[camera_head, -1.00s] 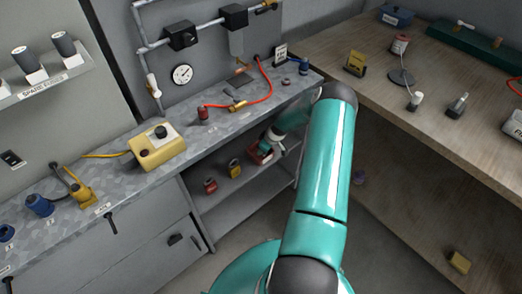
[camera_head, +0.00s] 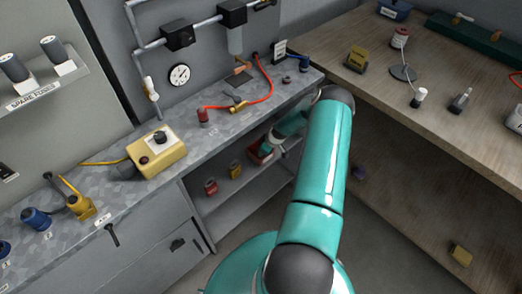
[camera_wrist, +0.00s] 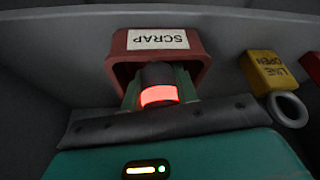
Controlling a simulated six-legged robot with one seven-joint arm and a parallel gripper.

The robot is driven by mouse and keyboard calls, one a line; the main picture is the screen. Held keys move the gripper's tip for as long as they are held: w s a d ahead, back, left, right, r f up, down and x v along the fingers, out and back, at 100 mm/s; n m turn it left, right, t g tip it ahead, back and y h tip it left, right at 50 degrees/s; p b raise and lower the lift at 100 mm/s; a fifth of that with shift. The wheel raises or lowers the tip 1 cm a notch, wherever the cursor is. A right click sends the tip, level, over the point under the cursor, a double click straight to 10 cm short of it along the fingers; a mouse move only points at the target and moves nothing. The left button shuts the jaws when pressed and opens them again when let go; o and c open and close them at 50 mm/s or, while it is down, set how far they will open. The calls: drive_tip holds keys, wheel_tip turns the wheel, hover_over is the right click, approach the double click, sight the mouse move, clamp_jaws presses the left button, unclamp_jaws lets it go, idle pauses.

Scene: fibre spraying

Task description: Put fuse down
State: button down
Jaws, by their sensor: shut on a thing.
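A red bin labelled SCRAP (camera_wrist: 180,42) stands in front of my gripper in the wrist view, its lettering upside down. In the head view the scrap bin (camera_head: 256,156) is on the shelf under the grey bench, partly hidden by my arm. My gripper (camera_wrist: 158,92) is shut on the fuse (camera_wrist: 158,76), a dark cylinder with a glowing red band. The fuse is at the bin's open side, with a finger on each side of it. Whether the fuse touches the bin floor cannot be seen.
A yellow LINE OPEN tag block (camera_wrist: 270,70) with a grey ring stands right of the bin in the wrist view. The bench top (camera_head: 215,135) is close above the shelf. A wooden table (camera_head: 440,110) stands at the right.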

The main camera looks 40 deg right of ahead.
drive_tip(key=shift+s+f, duration=0.25)
drive_tip(key=shift+f, duration=0.25)
drive_tip(key=c, duration=1.1)
unclamp_jaws()
drive_tip(key=shift+r, duration=0.25)
drive_tip(key=v, duration=1.2)
drive_tip(key=shift+w, duration=0.1)
drive_tip(key=shift+r, duration=0.1)
